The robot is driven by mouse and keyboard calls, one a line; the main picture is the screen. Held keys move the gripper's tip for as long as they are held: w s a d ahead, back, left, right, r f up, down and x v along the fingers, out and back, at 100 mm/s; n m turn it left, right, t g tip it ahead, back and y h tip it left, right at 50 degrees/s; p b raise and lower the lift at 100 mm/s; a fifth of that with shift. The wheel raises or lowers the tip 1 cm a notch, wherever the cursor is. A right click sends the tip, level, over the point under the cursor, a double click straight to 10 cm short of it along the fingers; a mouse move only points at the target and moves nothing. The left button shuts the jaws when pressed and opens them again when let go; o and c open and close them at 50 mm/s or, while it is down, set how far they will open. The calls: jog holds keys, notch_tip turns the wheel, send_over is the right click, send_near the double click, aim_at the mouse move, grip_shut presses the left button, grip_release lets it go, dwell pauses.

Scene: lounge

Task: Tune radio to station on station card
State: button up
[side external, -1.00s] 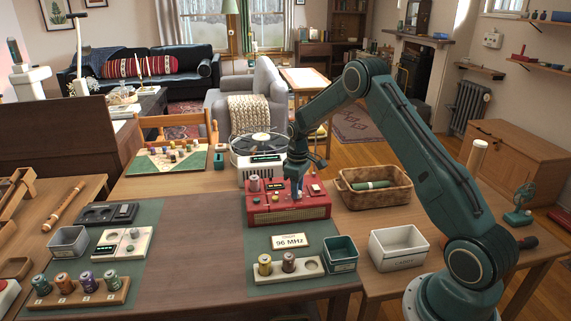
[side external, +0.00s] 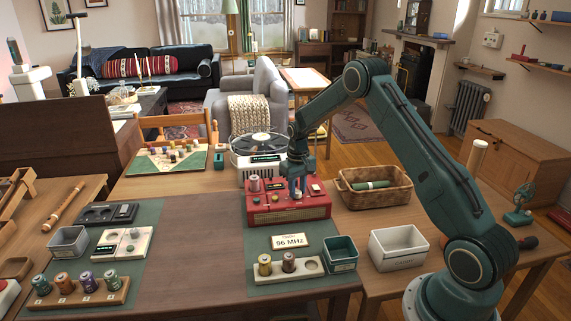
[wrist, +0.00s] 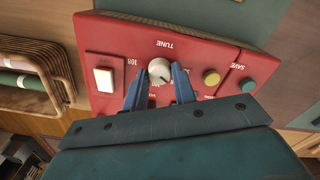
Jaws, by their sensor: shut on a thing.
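The red radio (side external: 290,213) stands on the green mat on the table. The wrist view shows its top panel (wrist: 112,42) upside down, with a TUNE label and a pale round tuning knob (wrist: 160,69). My gripper (side external: 297,192) points down onto the panel. In the wrist view its two blue fingers (wrist: 158,80) are shut on the tuning knob, one on each side. The radio's small green display (side external: 274,187) is lit, but its digits are too small to read. The station card (side external: 290,241) in front of the radio reads 96 MHz.
A white record player (side external: 243,176) stands close behind the radio. A wicker basket (side external: 396,198) is at its right.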

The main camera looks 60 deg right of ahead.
aim_at(297, 191)
jog(key=shift+m, duration=1.3)
jog(key=o, duration=1)
jog(key=shift+r, duration=0.15)
notch_tip(297, 191, up, 14)
jog(key=shift+f, duration=0.2)
